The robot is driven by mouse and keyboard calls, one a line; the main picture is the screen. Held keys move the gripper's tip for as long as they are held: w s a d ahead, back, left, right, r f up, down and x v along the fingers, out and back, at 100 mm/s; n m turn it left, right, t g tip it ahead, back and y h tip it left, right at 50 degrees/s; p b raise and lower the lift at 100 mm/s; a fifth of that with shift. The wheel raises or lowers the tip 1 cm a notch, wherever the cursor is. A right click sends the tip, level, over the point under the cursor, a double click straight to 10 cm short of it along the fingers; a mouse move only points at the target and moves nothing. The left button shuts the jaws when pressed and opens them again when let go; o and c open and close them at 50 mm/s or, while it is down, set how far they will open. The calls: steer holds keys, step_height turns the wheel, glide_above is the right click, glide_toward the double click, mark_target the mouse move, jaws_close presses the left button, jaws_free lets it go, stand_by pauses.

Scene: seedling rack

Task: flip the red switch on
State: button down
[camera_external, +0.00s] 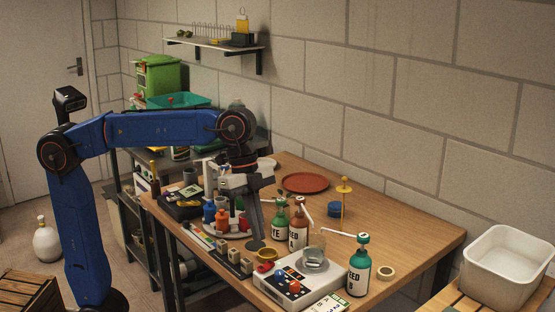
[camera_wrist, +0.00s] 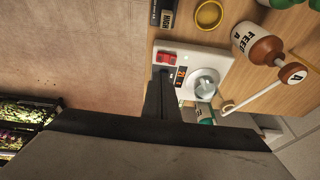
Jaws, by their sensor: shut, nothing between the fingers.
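The red switch (camera_wrist: 166,57) sits at one corner of a white scale-like device (camera_wrist: 172,44). In the wrist view it is just beyond my dark fingertips (camera_wrist: 160,72), with a small gap between them. My gripper (camera_external: 256,242) is shut and empty, pointing down to the left of the device. The fingers hide part of the device's near edge in the wrist view. The switch's position is too small to tell.
A yellow dish (camera_external: 267,254) and small blocks (camera_external: 233,256) lie to the left. The table's back right is fairly clear.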

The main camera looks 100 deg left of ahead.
step_height(320, 180, up, 6)
steer(key=s, duration=0.2)
steer(key=shift+s, duration=0.25)
steer(key=shift+a, duration=0.1)
